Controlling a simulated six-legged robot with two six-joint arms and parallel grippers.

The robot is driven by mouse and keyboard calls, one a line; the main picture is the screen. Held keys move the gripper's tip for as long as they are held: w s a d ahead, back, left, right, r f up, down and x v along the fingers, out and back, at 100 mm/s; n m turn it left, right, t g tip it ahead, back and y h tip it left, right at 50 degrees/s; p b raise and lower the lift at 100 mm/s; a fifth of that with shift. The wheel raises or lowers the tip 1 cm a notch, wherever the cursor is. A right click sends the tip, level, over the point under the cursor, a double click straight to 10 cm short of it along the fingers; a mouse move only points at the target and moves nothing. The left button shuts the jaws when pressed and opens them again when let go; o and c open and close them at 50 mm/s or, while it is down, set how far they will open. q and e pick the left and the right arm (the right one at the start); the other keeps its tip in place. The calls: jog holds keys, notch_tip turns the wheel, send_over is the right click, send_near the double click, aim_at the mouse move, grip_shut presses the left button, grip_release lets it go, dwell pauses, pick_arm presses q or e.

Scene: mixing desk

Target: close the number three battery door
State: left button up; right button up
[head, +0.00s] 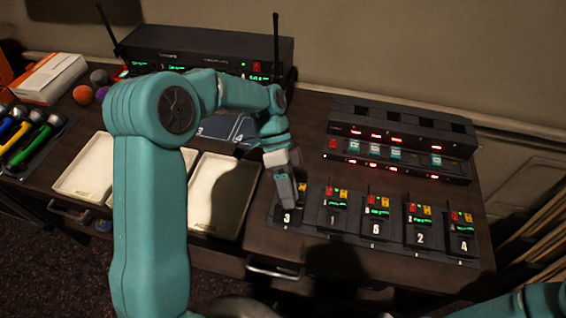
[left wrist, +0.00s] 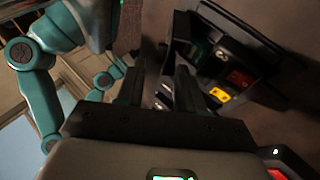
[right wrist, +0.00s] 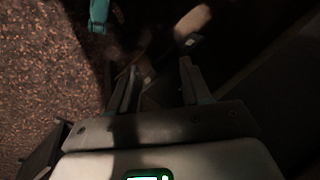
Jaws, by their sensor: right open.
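The number 3 pack (head: 287,218) is a small black unit with a white 3, at the left end of the row. My left gripper (head: 287,196) is over it from above and hides its upper part. In the left wrist view the pack (left wrist: 238,62) shows red and yellow labels. The left fingers (left wrist: 162,88) stand apart beside it, with silvery shapes visible between them. Whether a fingertip touches the battery door, and how far it is open, I cannot tell. My right gripper (right wrist: 158,88) is open and empty, seen over the dark floor in the right wrist view.
Packs 1 (head: 332,218), 5 (head: 376,228), 2 (head: 420,238) and 4 (head: 462,246) stand close to the right. A charger rack (head: 400,150) is behind them. Pale trays (head: 222,195) lie left; a black receiver with antennas (head: 205,50) is at the back.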

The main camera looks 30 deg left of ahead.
pick_arm(q)
jog(key=p+v, duration=0.1)
jog(key=v, duration=1.4)
jog(key=shift+s, duration=0.15)
